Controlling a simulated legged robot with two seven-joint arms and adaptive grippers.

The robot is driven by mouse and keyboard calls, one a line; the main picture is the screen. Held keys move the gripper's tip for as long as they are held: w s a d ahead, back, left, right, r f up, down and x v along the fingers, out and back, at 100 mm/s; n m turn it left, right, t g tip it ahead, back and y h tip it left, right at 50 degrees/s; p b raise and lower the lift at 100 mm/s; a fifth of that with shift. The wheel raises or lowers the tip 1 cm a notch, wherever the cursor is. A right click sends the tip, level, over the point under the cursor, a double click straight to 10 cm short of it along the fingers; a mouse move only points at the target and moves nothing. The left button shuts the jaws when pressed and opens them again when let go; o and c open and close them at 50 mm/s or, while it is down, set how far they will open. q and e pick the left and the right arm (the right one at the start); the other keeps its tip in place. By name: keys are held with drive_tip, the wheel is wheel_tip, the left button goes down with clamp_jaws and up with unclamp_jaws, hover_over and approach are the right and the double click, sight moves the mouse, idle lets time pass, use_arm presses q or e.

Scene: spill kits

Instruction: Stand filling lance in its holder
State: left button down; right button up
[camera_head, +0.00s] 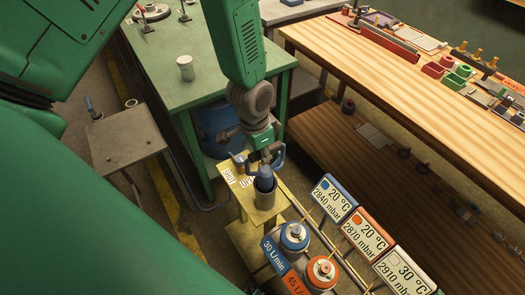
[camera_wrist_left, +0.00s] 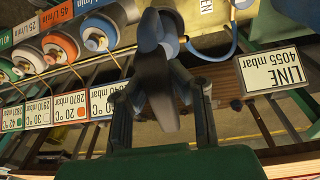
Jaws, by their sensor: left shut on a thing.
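My left gripper (camera_head: 265,161) reaches down from the top in the head view, above a yellow stand (camera_head: 238,206). Its dark fingers are shut on the filling lance (camera_head: 265,181), a blue-grey piece that points down. The holder (camera_head: 264,199), a grey-brown cup, is on the stand right under the gripper. The lance's lower end appears in the cup's mouth; how deep it sits is hidden. In the left wrist view the lance (camera_wrist_left: 158,85) shows dark grey between the two fingers (camera_wrist_left: 163,103). My right gripper is not in view.
Blue (camera_head: 295,236) and orange (camera_head: 321,271) valves with reading signs (camera_head: 334,200) stand just right of the stand. A green table (camera_head: 165,70) is behind, a wooden bench (camera_head: 420,95) at right. A small grey table (camera_head: 125,138) is at left.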

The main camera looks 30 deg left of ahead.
use_arm(q)
drive_tip(key=shift+f+b, duration=0.65)
drive_tip(key=shift+f, duration=0.65)
drive_tip(key=c, duration=1.5)
unclamp_jaws()
drive_tip(key=shift+o, duration=0.2)
drive_tip(key=shift+r, duration=0.2)
drive_tip(key=r, duration=0.7)
drive_tip(key=a+r, duration=0.1)
drive_tip(key=r, duration=0.3)
drive_tip(key=shift+s+r, duration=0.25)
drive_tip(key=shift+s, duration=0.15)
